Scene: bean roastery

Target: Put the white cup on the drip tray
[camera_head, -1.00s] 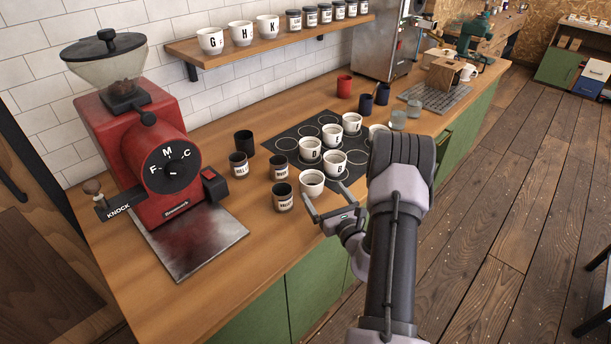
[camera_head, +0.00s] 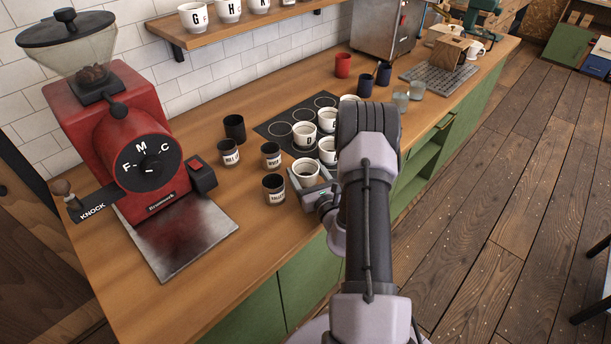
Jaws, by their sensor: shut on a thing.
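The grey slatted drip tray (camera_head: 418,76) lies further back along the counter, in front of the steel machine. A wooden block-like holder stands on its far part.
White lettered cups (camera_head: 304,133) stand close behind on the dark mat (camera_head: 272,129). Several dark labelled tins (camera_head: 274,190) are just left. Clear glasses (camera_head: 401,102) and dark blue cups (camera_head: 365,86) stand between the mat and the tray. The red grinder (camera_head: 115,140) is at left.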

